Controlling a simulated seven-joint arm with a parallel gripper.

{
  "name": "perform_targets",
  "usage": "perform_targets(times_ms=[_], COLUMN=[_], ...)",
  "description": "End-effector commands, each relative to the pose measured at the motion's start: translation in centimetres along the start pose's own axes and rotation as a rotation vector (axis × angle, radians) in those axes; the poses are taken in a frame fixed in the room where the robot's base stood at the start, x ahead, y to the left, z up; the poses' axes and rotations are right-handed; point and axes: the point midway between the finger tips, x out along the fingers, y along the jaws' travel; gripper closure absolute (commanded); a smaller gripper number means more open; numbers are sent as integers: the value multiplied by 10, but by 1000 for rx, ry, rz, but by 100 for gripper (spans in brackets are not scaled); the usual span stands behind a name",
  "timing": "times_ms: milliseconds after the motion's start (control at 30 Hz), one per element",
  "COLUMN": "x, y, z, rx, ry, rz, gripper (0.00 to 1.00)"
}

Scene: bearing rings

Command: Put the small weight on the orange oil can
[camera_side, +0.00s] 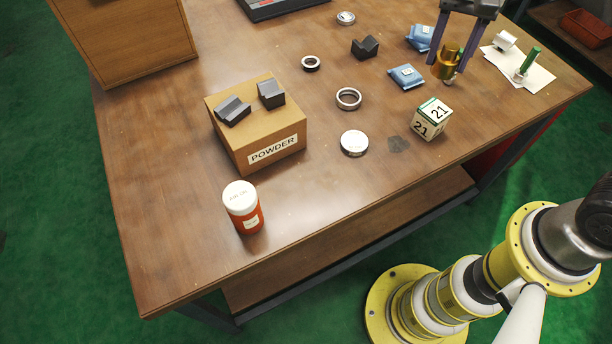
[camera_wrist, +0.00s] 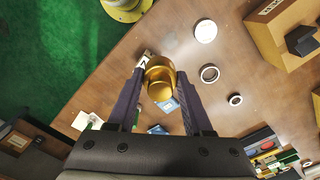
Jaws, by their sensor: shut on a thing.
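The small weight (camera_side: 447,66) is a brass-gold cylinder with a narrower knob. My gripper (camera_side: 450,60) points down at the back right of the table, with its dark fingers shut on the weight, seemingly above the table. The wrist view shows the weight (camera_wrist: 160,84) between the two fingers. The orange oil can (camera_side: 247,212) stands upright near the table's front left edge, with a white printed lid. It is far to the left and nearer the front than my gripper. I do not see the can in the wrist view.
A cardboard POWDER box (camera_side: 276,155) with two dark blocks on top stands behind the can. Several rings, a white disc (camera_side: 354,143), a number cube (camera_side: 432,119), a dark V-block (camera_side: 365,47) and blue packets (camera_side: 406,76) lie between. Table around the can is clear.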

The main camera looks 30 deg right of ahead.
Motion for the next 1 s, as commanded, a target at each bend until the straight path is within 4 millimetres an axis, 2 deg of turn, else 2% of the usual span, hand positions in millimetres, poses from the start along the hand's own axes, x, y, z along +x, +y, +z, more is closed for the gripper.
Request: perform_targets(times_ms=[33,100,167,300,433,600,700,800,900,1000], x=[-6,-12,-17,-26,-31,-30,-25,-22,-20,-14], y=[-19,-40,-57,-92,-116,-131,-131,-129,-132,-144], z=[14,33,51,100,152,212,236,250,257,261], rx=[-76,-173,-253,-430,-577,-721,-778,-812,-828,-831], ry=[4,6,8,12,16,18,16,14,14,13], rz=[-5,-7,-8,-15,-21,-29,-20,-13,-11,-9], gripper=[100,100,100,100,100,100,100,100,100,100])
